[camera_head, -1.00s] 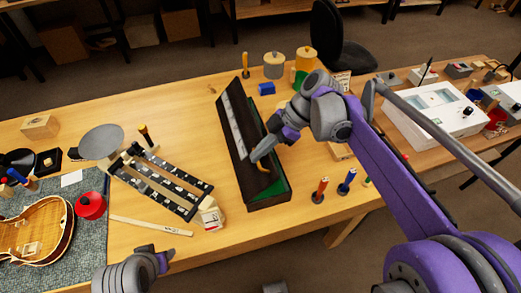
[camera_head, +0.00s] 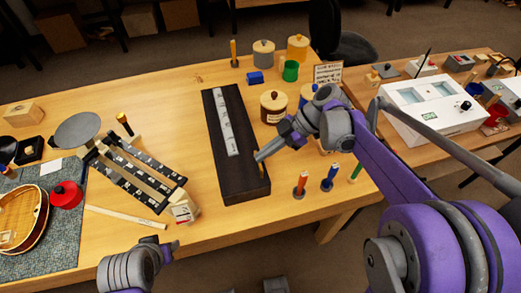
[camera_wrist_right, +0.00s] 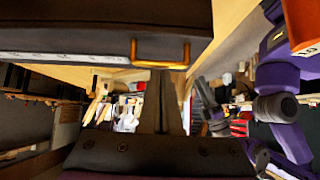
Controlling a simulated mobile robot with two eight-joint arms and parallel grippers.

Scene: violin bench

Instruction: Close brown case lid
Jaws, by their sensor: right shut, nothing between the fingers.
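The long dark brown case (camera_head: 236,168) lies on the wooden bench in the middle of the head view. Its lid, with a pale strip (camera_head: 224,125) along the top, lies flat over the box, and no opening shows. My right gripper (camera_head: 258,157) is shut and empty at the case's right side, by the brass handle (camera_head: 262,170). In the right wrist view the handle (camera_wrist_right: 160,52) is just beyond the shut fingers (camera_wrist_right: 158,100); contact cannot be told. My left gripper (camera_head: 172,246) is low at the bench's front edge, away from the case; its jaws are unclear.
A black-and-white rack (camera_head: 137,177) and wooden strip (camera_head: 126,216) lie to the left. Bare bench separates the rack from the case.

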